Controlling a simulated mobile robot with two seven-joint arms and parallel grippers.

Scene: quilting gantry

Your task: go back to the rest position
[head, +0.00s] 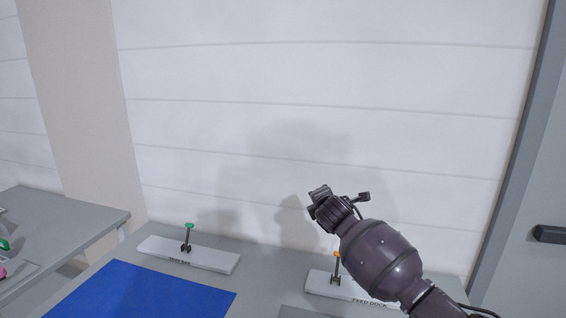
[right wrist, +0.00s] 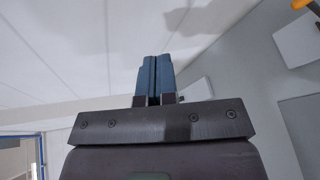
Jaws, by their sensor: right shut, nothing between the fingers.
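My right arm comes in from the lower right of the head view and reaches up over the table. Its gripper (head: 319,192) is raised in front of the white wall, above the tabletop. In the right wrist view the two blue fingers of the right gripper (right wrist: 154,75) are together, with nothing between them. My left gripper is in neither view.
Another table (head: 75,225) stands left. A white wall (head: 300,90) rises behind.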

